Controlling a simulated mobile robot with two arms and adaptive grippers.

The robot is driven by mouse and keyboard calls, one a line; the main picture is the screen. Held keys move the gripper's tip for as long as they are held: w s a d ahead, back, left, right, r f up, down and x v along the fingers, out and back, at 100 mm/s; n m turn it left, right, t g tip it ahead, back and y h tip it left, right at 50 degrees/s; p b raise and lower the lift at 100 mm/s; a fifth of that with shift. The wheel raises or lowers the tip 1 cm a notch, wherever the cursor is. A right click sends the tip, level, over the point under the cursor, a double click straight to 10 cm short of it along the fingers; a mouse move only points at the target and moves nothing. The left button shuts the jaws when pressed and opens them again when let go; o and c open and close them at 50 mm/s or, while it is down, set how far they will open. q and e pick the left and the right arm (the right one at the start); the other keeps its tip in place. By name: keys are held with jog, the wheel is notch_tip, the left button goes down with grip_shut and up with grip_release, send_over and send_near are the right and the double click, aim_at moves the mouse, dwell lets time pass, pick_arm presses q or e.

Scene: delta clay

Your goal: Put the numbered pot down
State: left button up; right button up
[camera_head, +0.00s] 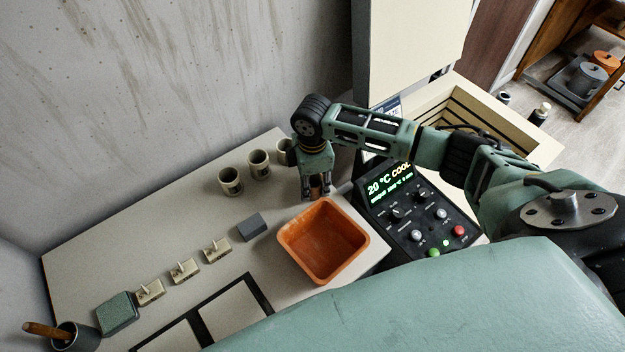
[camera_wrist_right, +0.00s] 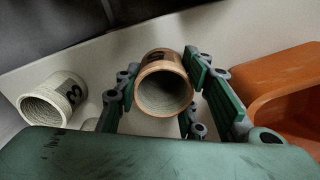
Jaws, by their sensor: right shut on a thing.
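My right gripper (camera_head: 318,190) is shut on a terracotta-coloured pot (camera_head: 317,182), just behind the orange bin at the table's back right. In the right wrist view the pot (camera_wrist_right: 163,84) sits between the green fingers, its round open mouth facing the camera. The right wrist view shows a pale pot marked 3 (camera_wrist_right: 56,96).
The orange bin (camera_head: 290,255) is empty and close to my gripper. A control panel (camera_head: 410,215) reads 20 °C COOL, beside an open kiln (camera_head: 440,105). A grey block (camera_head: 252,227), small lever stands (camera_head: 215,250) and a green block (camera_head: 117,313) occupy the table (camera_head: 150,235).

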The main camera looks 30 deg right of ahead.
jog(key=o, duration=1.2)
jog(key=shift+f, duration=0.1)
notch_tip(320, 180, up, 12)
jog(key=b, duration=0.1)
